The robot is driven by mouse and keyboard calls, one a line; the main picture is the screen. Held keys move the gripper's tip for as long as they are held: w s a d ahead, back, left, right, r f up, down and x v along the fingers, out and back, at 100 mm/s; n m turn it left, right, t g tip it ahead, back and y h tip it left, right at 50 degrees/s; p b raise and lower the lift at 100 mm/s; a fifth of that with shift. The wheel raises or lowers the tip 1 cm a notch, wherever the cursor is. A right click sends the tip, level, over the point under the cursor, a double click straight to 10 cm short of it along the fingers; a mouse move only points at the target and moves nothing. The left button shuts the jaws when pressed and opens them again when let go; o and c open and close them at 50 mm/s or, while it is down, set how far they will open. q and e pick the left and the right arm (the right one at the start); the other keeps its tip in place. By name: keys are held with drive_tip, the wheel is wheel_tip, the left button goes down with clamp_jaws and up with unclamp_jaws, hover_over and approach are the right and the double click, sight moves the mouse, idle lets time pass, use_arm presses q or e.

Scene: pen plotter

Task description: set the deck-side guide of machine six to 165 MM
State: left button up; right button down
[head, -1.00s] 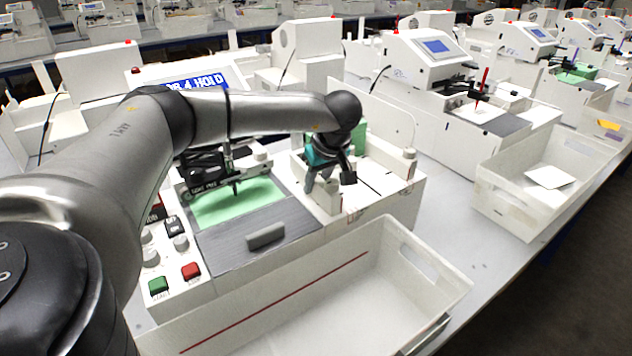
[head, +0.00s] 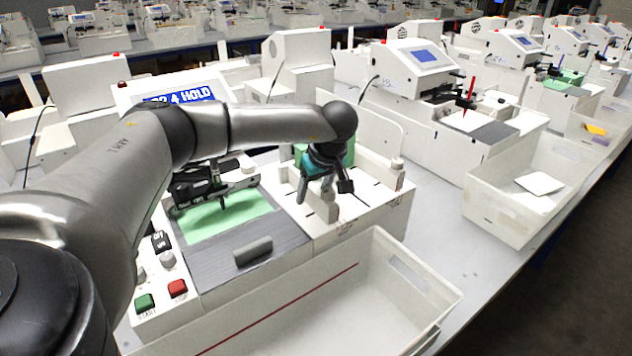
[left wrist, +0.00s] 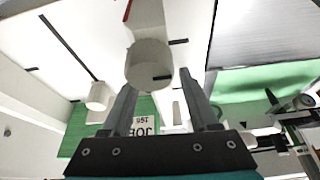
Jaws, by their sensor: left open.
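Machine six appears to be the near plotter, whose display (head: 180,96) shows a partly hidden text ending in "4 HOLD". On its white feed deck (head: 372,200), right of the grey plate, stands a pale guide with a rounded post (head: 329,208), likely the deck-side guide. My left gripper (head: 324,190) is open just above this guide, pointing down. In the left wrist view the post's round end (left wrist: 150,72) shows between and just past the two fingertips (left wrist: 157,85); contact cannot be told. A second post (head: 397,165) stands at the deck's right; it also shows in the left wrist view (left wrist: 99,94). No scale reading is legible.
A green stack (left wrist: 140,108) with a printed label stands behind the guides. The plotter's pen carriage is over a green sheet (head: 215,218). A grey handle (head: 253,250), a green and a red button (head: 178,288), and a white bin (head: 408,310) are in front.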

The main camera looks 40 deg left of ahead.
use_arm(q)
drive_tip(key=p+v, duration=0.1)
drive_tip(key=v, duration=1.4)
drive_tip(key=shift+r, duration=0.1)
